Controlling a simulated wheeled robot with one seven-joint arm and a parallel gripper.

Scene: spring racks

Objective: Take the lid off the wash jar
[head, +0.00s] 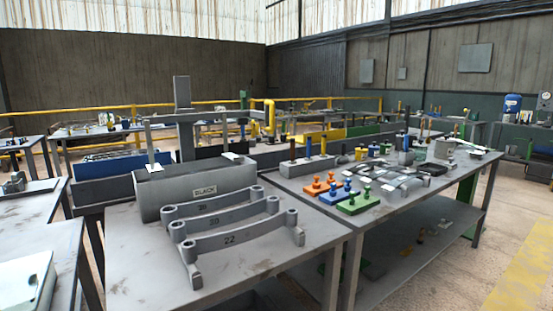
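I cannot pick out a wash jar or its lid for certain in the head view. A blue rounded container (512,104) stands far off at the right edge, too small to identify. Small upright items, one of them blue (402,141), stand towards the back of the right-hand table (420,205); whether any is a lidded jar is unclear. My gripper does not show in this view.
The near table (130,270) bears a grey box marked BLACK (195,190) and numbered grey brackets (240,238). Orange, blue and green knobbed blocks (358,203) sit on the right-hand table. Open floor (465,270) lies at the right.

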